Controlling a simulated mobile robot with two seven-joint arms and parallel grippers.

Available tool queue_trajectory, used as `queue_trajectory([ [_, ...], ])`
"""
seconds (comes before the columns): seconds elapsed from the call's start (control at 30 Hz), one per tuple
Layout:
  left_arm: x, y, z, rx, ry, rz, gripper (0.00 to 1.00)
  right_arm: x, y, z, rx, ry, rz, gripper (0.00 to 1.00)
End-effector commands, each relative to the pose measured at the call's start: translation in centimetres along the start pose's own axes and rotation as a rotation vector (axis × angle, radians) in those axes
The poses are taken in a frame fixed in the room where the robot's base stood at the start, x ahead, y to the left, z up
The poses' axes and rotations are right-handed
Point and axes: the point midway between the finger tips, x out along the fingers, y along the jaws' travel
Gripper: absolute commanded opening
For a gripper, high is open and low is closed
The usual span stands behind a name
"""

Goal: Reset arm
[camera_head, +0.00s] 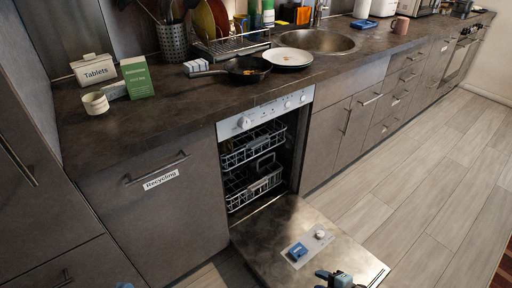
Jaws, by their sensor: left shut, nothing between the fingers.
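I cannot tell whether the gripper touches the door. Inside the dishwasher, the upper rack (252,146) and lower rack (252,186) sit within the cavity.
The dark counter (190,105) holds a pan (240,69), a white plate (288,57), a dish rack (232,44), a Tablets box (94,70) and a green box (137,77). A recycling cabinet (165,215) stands left of the dishwasher. The floor at right is clear.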

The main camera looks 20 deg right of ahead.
Motion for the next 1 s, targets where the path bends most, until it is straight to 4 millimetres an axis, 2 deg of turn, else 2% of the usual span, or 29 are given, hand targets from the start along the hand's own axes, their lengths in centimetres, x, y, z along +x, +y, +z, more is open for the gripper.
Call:
queue_trajectory([
  [0.03, 0.0, 0.0, 0.0, 0.000, 0.000, 0.000, 0.00, -0.3, 1.6, -2.8, 0.067, 0.034, 0.018, 0.40],
  [0.2, 0.0, 0.0, 0.0, 0.000, 0.000, 0.000, 0.00, -2.8, 7.2, -12.2, 0.342, 0.145, 0.050, 0.40],
  [0.3, 0.0, 0.0, 0.0, 0.000, 0.000, 0.000, 0.00, -4.8, 9.9, -16.6, 0.475, 0.202, 0.056, 0.40],
  [0.4, 0.0, 0.0, 0.0, 0.000, 0.000, 0.000, 0.00, -6.8, 12.2, -20.0, 0.585, 0.252, 0.055, 0.40],
  [0.63, 0.0, 0.0, 0.0, 0.000, 0.000, 0.000, 0.00, -11.7, 16.6, -26.4, 0.796, 0.353, 0.041, 0.40],
  [1.0, 0.0, 0.0, 0.0, 0.000, 0.000, 0.000, 0.00, -10.4, 18.1, -30.2, 1.015, 0.417, 0.142, 0.40],
])
